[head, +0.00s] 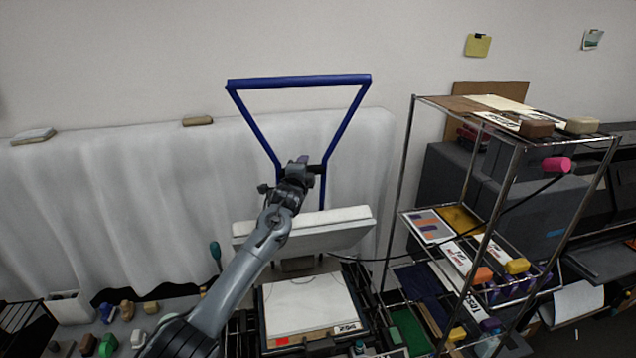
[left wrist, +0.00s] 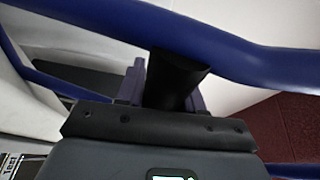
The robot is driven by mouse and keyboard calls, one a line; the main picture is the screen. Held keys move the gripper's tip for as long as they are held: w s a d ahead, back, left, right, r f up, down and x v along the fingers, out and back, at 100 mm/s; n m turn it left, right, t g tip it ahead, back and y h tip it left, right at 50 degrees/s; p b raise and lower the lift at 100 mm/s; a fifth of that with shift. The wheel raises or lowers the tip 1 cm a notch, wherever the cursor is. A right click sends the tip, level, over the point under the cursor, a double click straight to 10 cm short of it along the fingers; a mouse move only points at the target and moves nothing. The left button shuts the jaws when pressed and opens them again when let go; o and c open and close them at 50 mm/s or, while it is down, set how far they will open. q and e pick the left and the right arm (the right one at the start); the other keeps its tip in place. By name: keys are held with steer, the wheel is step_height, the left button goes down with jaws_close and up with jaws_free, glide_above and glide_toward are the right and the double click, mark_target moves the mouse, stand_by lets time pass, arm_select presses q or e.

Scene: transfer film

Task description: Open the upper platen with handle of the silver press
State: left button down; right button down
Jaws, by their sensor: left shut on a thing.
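The silver press stands at the lower middle of the head view. Its upper platen (head: 345,237), a pale slab with a grey edge, is raised and tilted above the white lower bed (head: 308,305). The blue handle (head: 300,82) rises behind the platen as a wide frame with a top bar. My left gripper (head: 300,170) is at the narrow lower part of the handle and shut on it. In the left wrist view the blue handle (left wrist: 235,55) crosses close in front of the gripper (left wrist: 165,85); the exact contact is partly hidden. My right gripper is not in view.
A wire shelf rack (head: 468,217) with boxes and film packs stands close on the right. Small coloured items (head: 108,345) lie at the lower left. A white curtain (head: 120,200) hangs behind. The space above the lower bed is clear.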

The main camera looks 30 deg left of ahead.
arm_select(q)
steer(key=shift+w+a+f, duration=0.4)
steer(key=shift+w, duration=0.1)
steer(key=c, duration=1.1)
jaws_free()
steer(key=o, duration=0.3)
steer(key=shift+d, duration=0.15)
steer(key=shift+r, duration=0.2)
steer(key=shift+s, duration=0.15)
